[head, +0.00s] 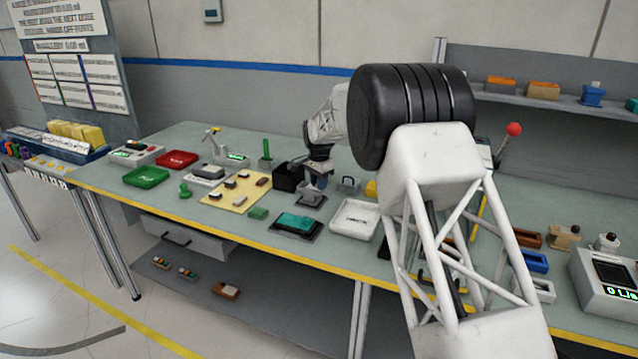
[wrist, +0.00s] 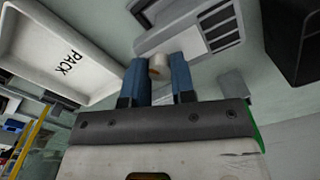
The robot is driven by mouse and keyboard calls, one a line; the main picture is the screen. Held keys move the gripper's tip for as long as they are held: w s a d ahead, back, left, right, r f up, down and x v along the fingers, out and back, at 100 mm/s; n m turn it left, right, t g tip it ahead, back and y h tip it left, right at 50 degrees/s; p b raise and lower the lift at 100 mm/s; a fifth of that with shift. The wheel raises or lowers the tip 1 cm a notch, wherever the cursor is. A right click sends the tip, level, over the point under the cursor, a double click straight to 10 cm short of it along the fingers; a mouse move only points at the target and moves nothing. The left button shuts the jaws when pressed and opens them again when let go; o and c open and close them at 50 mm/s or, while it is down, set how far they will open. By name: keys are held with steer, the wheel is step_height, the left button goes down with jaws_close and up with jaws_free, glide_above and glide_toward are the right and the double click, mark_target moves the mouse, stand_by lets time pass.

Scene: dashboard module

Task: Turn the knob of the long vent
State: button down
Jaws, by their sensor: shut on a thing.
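The long vent (wrist: 190,28) is a pale grey housing with dark slats, in the upper middle of the wrist view. Its small cream and brown knob (wrist: 158,66) sits at the near end, between my blue fingertips. My gripper (wrist: 159,72) is shut on this knob. In the head view my gripper (head: 319,183) points down at the bench, with a grey piece (head: 310,199) under it that looks like the vent. The knob is too small and hidden there, and its turn angle cannot be told.
A white tray marked PACK (wrist: 62,48) lies close beside the vent; it also shows in the head view (head: 355,232). A black box (head: 285,178) stands on the other side. A dark tray with a teal piece (head: 296,222) lies nearer the bench's front edge.

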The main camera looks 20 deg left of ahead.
steer(key=shift+m, duration=1.2)
stand_by(2.3)
steer(key=c, duration=0.9)
jaws_free()
steer(key=shift+c, duration=0.2)
steer(key=shift+r, duration=0.1)
steer(key=shift+r, duration=3.85)
